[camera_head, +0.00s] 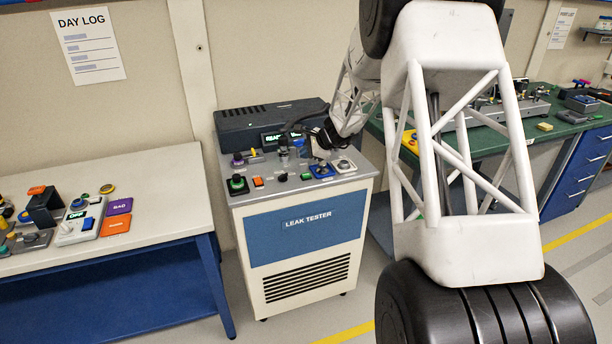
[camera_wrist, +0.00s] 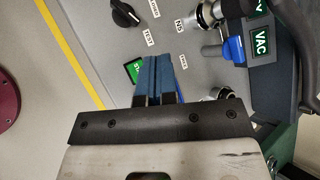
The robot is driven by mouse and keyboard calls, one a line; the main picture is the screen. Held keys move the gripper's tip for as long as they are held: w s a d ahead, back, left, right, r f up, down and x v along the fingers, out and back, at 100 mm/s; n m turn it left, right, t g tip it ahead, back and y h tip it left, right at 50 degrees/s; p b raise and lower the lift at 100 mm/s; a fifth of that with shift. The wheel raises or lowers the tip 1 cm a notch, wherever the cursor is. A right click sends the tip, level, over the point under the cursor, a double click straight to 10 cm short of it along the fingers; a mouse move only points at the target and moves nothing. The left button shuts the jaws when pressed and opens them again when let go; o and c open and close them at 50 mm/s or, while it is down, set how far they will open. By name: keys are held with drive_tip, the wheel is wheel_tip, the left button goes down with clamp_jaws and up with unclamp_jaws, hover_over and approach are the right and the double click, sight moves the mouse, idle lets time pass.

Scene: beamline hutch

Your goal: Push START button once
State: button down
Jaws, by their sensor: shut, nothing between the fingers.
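My gripper (camera_wrist: 158,75) is shut and empty, its two blue fingers side by side in the wrist view. A green plate with white letters beginning "ST" (camera_wrist: 132,71) shows just left of the fingers, which hide the rest of it. Whether the fingertips touch it I cannot tell. In the head view my gripper (camera_head: 318,150) points down over the right part of the sloped grey panel of the leak tester (camera_head: 306,222). I cannot single out the START button there for sure.
A black knob (camera_wrist: 124,13), a blue lever (camera_wrist: 235,48) and a VAC sign (camera_wrist: 261,42) surround my fingers in the wrist view. A green button in a black housing (camera_head: 237,184) sits at the panel's left. A pale bench (camera_head: 150,205) stands left, a green-topped bench (camera_head: 555,125) right.

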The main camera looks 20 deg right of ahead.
sight(306, 175)
drive_tip(key=shift+f, duration=2.65)
drive_tip(key=shift+f, duration=0.85)
idle(1.1)
drive_tip(key=shift+r, duration=0.9)
drive_tip(key=shift+r, duration=0.1)
idle(0.3)
drive_tip(key=shift+r, duration=2.4)
